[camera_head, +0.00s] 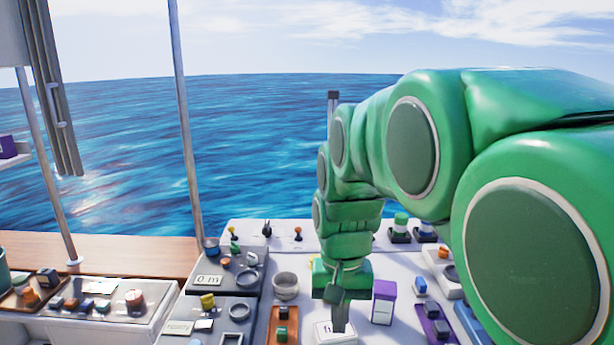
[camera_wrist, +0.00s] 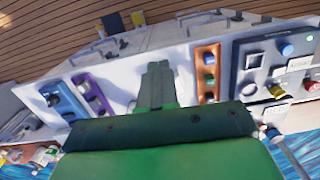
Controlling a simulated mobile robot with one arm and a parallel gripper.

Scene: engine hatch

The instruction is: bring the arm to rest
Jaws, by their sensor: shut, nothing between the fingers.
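My green arm reaches in from the right in the head view and bends down over the white worktop (camera_head: 300,318). My gripper (camera_head: 338,322) points down above the worktop, near a small white label block (camera_head: 322,330). In the wrist view my gripper (camera_wrist: 157,72) shows its fingers together with nothing between them. The head view does not settle whether the fingertips touch anything below them.
A purple and white box (camera_head: 383,302) stands right of my gripper. A grey cup (camera_head: 286,286) and an orange tray (camera_head: 283,326) are to its left. Dark panels with knobs (camera_head: 222,275) lie farther left. A thin post (camera_head: 186,120) rises at the left, with sea behind.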

